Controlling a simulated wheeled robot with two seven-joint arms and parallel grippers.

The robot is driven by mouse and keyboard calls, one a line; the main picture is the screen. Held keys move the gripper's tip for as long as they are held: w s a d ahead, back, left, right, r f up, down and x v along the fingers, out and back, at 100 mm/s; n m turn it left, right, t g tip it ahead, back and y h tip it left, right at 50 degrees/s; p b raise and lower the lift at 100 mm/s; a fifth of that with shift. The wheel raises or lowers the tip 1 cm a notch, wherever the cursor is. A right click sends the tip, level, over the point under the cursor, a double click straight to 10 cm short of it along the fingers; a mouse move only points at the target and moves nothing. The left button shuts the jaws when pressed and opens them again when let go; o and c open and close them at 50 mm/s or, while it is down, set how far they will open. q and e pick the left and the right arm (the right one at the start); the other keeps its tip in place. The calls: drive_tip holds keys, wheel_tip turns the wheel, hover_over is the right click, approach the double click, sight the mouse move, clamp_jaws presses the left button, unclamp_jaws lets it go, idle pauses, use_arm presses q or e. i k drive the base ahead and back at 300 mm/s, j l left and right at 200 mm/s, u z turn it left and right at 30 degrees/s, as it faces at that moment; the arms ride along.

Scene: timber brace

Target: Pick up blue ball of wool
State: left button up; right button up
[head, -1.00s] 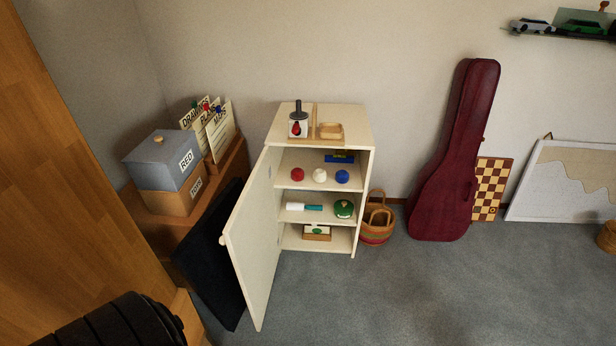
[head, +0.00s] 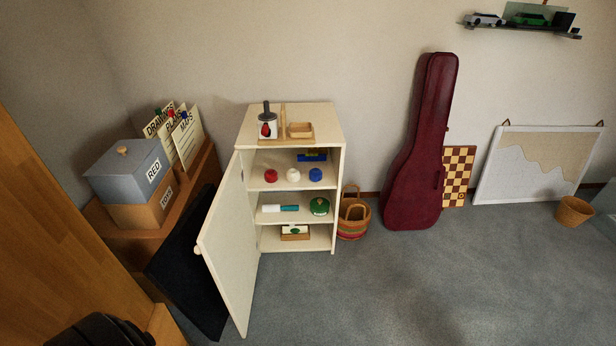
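The blue ball of wool (head: 316,175) sits on the upper shelf inside a small cream cabinet (head: 338,200). It is the rightmost of three balls in a row, beside a white ball (head: 293,175) and a red ball (head: 271,176). A blue box-like item (head: 312,157) lies behind it on the same shelf. The cabinet door (head: 228,245) stands open to the left. Neither of my grippers shows in the head view.
A dark panel (head: 190,270) leans left of the door, by a low wooden unit with grey and wooden boxes (head: 122,170). A woven basket (head: 353,218) and a red instrument case (head: 422,150) stand right of the cabinet. Grey carpet (head: 400,290) in front is clear.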

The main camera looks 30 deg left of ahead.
sight(314, 175)
drive_tip(key=i+u, duration=0.1)
drive_tip(key=u, duration=0.35)
drive_tip(key=i+u, duration=0.1)
drive_tip(key=u, duration=0.3)
